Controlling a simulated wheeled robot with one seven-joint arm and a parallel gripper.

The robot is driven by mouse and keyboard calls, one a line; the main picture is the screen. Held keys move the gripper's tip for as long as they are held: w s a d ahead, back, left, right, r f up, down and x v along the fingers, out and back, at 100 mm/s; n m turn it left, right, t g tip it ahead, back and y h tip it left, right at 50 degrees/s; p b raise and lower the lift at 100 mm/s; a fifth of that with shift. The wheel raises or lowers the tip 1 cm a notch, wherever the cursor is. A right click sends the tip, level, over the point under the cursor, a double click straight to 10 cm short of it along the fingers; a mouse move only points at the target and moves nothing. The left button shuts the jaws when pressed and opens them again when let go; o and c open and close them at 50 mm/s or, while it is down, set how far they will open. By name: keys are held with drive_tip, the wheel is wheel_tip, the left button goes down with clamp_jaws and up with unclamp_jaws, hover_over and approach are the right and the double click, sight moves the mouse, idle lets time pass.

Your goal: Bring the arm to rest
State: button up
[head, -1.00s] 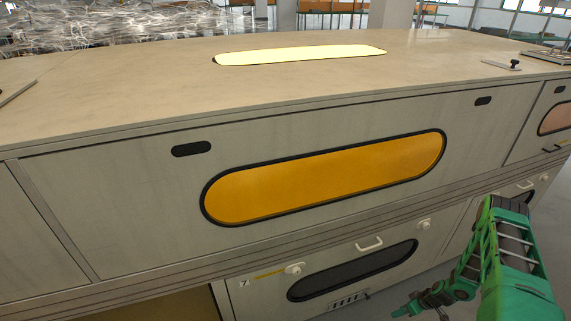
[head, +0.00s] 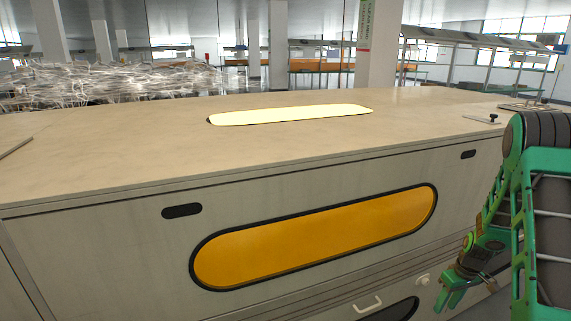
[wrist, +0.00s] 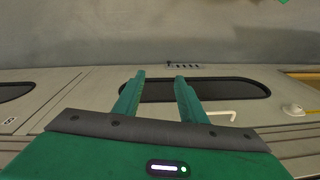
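My arm is green and black and stands at the right of the head view. My gripper (head: 452,296) hangs low in front of the cabinet's right part, clear of its face. In the wrist view my gripper (wrist: 160,78) shows two green fingers spread apart with nothing between them. Beyond the fingers is the lower cabinet door with a dark oval window (wrist: 225,89) and a white handle (wrist: 222,114). The fingertips overlap the window in the picture; I cannot tell the exact distance, but no contact shows.
The long cabinet (head: 100,225) with an orange oval window (head: 315,240) fills the front. Its top (head: 140,150) is mostly bare, with a lit oval panel (head: 290,114) and a small plate with a black knob (head: 483,119) at right. Grey floor (wrist: 90,30) lies beside it.

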drive_tip(key=s+a+r+m, duration=0.15)
drive_tip(key=s+r, duration=0.25)
drive_tip(key=r, duration=0.4)
drive_tip(key=s+a+r+m+h, duration=0.1)
drive_tip(key=s+a+r, duration=0.1)
drive_tip(key=s+r, duration=0.35)
drive_tip(key=s+a+r+m, duration=0.2)
drive_tip(key=r, duration=0.8)
drive_tip(key=s+a+r+m, duration=0.1)
drive_tip(key=s+a+r, duration=0.1)
drive_tip(key=s, duration=0.5)
drive_tip(key=s+a+r+m, duration=0.2)
drive_tip(key=s+a+r, duration=0.1)
drive_tip(key=s, duration=0.4)
drive_tip(key=s+a+r+m, duration=0.1)
drive_tip(key=s+a+r, duration=0.2)
drive_tip(key=s, duration=0.4)
drive_tip(key=shift+r+g, duration=0.3)
drive_tip(key=shift+r, duration=0.15)
drive_tip(key=shift+a, duration=0.1)
drive_tip(key=shift+w+f, duration=0.25)
drive_tip(key=shift+w, duration=0.4)
